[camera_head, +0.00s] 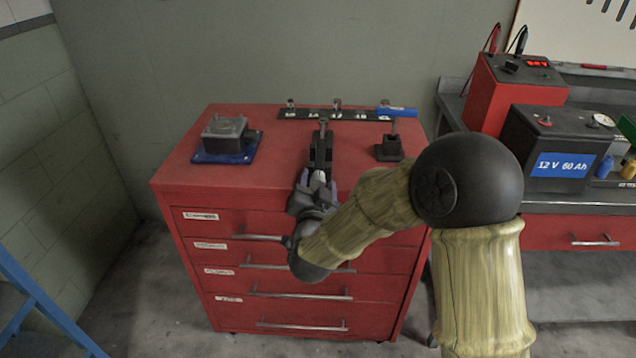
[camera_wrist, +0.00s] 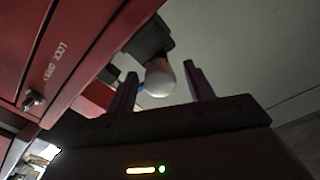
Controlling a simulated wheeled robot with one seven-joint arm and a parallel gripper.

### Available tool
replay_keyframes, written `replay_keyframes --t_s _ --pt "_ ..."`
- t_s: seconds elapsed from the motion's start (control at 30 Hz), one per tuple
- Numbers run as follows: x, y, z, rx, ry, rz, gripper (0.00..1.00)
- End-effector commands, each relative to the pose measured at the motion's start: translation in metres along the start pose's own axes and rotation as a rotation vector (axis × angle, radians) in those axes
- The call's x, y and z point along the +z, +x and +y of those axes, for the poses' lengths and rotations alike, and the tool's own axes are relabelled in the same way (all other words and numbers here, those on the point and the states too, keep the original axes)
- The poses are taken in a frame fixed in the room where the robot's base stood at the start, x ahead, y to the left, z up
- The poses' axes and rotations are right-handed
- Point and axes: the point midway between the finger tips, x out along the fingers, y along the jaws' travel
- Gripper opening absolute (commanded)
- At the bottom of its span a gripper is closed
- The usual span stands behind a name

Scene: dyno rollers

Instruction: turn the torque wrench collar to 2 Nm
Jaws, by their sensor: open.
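A dark tool in a black holder (camera_head: 321,150), seemingly the torque wrench, lies on top of the red cabinet near its front edge. Its pale rounded end (camera_head: 318,176) points toward me and looks like the collar. In the wrist view the pale end (camera_wrist: 160,80) sticks out from a black block (camera_wrist: 150,38). My gripper (camera_head: 318,184) is at the cabinet's front edge, at this end. In the wrist view its two fingers (camera_wrist: 161,74) stand apart, one on each side of the pale end, with visible gaps. No scale marks can be read.
A bench with a battery (camera_head: 556,150) is at the right.

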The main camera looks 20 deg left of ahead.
Motion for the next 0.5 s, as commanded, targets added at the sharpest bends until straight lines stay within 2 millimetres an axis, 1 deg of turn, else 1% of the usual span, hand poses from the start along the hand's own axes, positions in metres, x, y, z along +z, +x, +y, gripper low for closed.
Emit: replay_keyframes --t_s 0.27,0.3,0.37,0.5 --pt "-0.0001 0.0024 0.0002 0.000 0.000 0.000 0.53" --pt "-0.0001 0.0023 0.0002 0.000 0.000 0.000 0.49" --pt "-0.0001 0.0022 0.0002 0.000 0.000 0.000 0.37" --pt "0.0000 0.0021 0.0001 0.000 0.000 0.000 0.09"
